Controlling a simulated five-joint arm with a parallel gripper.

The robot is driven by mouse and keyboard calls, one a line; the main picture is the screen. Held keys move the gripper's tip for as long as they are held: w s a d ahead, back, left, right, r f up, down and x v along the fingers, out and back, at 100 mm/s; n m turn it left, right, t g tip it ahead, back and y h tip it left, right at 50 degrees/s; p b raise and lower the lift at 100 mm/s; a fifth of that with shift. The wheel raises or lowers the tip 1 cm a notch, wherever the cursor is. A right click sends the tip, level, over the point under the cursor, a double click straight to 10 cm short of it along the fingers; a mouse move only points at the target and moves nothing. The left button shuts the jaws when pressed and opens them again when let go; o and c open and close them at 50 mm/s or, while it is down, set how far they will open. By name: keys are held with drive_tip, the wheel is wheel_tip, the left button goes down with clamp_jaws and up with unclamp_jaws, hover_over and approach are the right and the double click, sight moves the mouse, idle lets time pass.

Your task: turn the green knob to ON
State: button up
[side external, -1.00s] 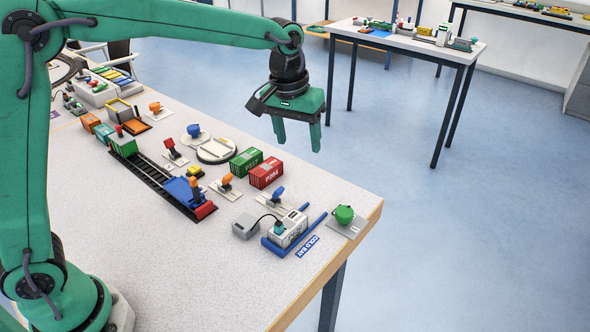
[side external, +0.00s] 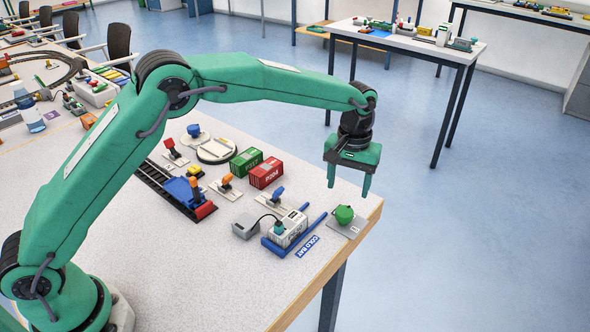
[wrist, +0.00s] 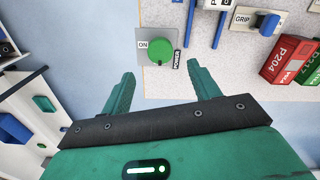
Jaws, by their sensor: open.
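The green knob (side external: 344,214) sits on a grey plate (side external: 351,227) near the right corner of the table. In the wrist view the green knob (wrist: 160,50) shows from above, with an ON label (wrist: 143,44) at its left and another dark label (wrist: 177,58) at its right. My gripper (side external: 348,191) is open and empty, pointing down, above the knob and apart from it. In the wrist view my gripper (wrist: 160,82) has its two fingers spread, with the knob ahead of the gap between them.
A red container (side external: 266,173) and a green container (side external: 246,162) stand farther back. A blue knob (side external: 277,193) is behind the rails. The table edge lies close right of the green knob.

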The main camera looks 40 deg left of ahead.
sight(344, 211)
drive_tip(key=shift+f, duration=0.1)
drive_tip(key=shift+f, duration=3.8)
drive_tip(key=c, duration=1)
drive_tip(key=shift+o, duration=0.2)
